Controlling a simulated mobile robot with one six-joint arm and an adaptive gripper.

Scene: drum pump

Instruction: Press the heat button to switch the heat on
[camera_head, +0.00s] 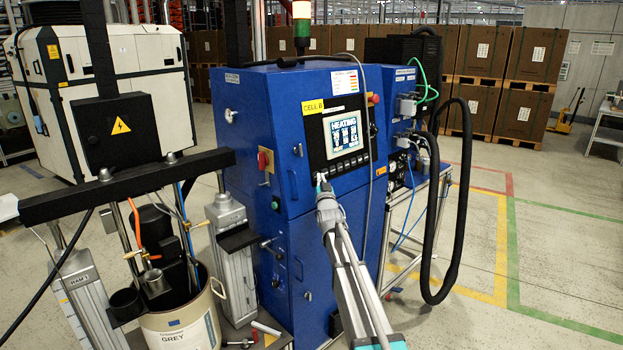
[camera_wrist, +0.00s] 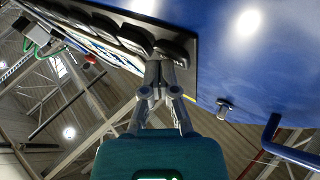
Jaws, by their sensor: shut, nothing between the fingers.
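The blue machine cabinet (camera_head: 257,110) carries a black control panel with a lit screen (camera_head: 342,131) that reads "HEATING". A row of buttons (camera_head: 350,163) runs below the screen. My gripper (camera_head: 321,180) is shut and empty, its tips at the left end of this row. In the wrist view, my shut fingertips (camera_wrist: 160,66) meet the endmost of several dark buttons (camera_wrist: 134,38) and partly cover it. I cannot tell whether that button is pressed in. The button labels are not readable.
A red switch (camera_head: 265,160) is on the cabinet's left side, and a red knob (camera_head: 374,98) sits right of the screen. A black hose (camera_head: 461,200) hangs at the right.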

